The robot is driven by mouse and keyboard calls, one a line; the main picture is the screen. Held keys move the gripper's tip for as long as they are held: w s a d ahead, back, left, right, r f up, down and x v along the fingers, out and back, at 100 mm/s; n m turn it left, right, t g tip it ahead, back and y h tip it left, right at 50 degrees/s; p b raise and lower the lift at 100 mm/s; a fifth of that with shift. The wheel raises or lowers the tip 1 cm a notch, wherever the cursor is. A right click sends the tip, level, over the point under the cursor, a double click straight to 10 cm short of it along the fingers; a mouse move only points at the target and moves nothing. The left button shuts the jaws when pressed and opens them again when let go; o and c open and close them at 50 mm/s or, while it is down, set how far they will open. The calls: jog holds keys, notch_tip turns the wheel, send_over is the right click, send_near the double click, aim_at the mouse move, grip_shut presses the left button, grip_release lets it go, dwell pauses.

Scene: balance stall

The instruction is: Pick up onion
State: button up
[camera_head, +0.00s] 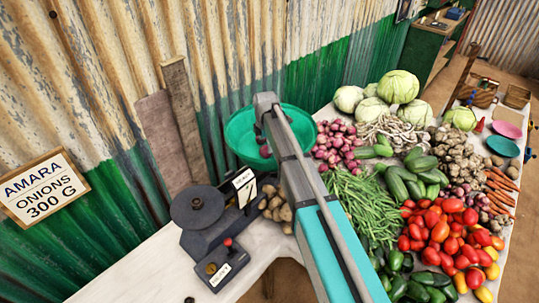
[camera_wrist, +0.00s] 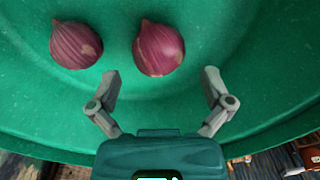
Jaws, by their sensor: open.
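Two purple-red onions, a left one (camera_wrist: 76,45) and a right one (camera_wrist: 158,48), lie apart in the green pan (camera_wrist: 250,60) in the wrist view. My gripper (camera_wrist: 160,76) is open over the pan, its fingertips just short of the right onion, with nothing held. In the head view the green pan (camera_head: 240,125) sits on the balance (camera_head: 215,220), partly covered by my arm. A few dark onions (camera_head: 264,151) show in it beside the arm. My fingers are hidden there. A heap of onions (camera_head: 337,143) lies on the table right of the pan.
A sign (camera_head: 43,190) reads "AMARA ONIONS 300 G". Potatoes (camera_head: 276,207), green beans (camera_head: 358,205), tomatoes (camera_head: 445,235), cucumbers (camera_head: 410,177) and cabbages (camera_head: 398,87) crowd the table. A corrugated wall stands close behind the pan. The table's front left (camera_head: 130,270) is mostly clear.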

aim_at(266, 147)
jog(key=shift+f+b, duration=1.55)
jog(key=shift+f, duration=0.25)
jog(key=c, duration=1)
